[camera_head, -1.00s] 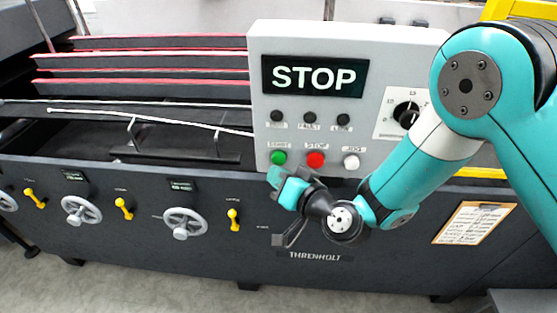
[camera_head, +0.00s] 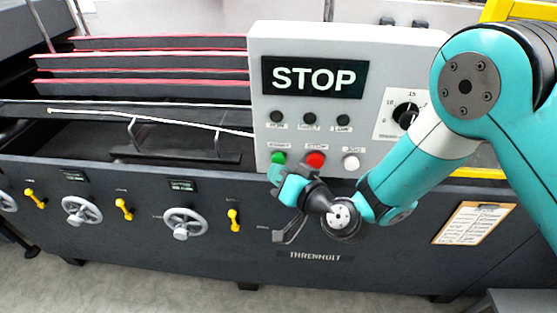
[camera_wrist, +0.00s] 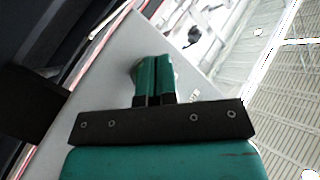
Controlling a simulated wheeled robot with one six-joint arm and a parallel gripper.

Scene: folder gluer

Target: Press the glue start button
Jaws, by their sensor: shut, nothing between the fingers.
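The control panel (camera_head: 262,60) is a light grey box with a display reading STOP. A row of buttons sits low on its face: a green start button (camera_head: 278,158), a red stop button (camera_head: 315,160) and a white jog button (camera_head: 351,162). My gripper (camera_head: 276,172) is shut and empty, its tip at the green button's lower edge; I cannot tell whether it touches. In the wrist view the closed teal fingers (camera_wrist: 153,72) point at the grey panel face (camera_wrist: 112,70), and a rounded edge, perhaps the button, shows beside their tips, mostly hidden.
A selector dial (camera_head: 405,114) is on the panel's right, beside my arm. Handwheels (camera_head: 185,223) and yellow levers (camera_head: 233,219) line the machine's front. A clipboard (camera_head: 474,223) hangs at the right. Three dark indicator lamps (camera_head: 310,118) sit above the buttons.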

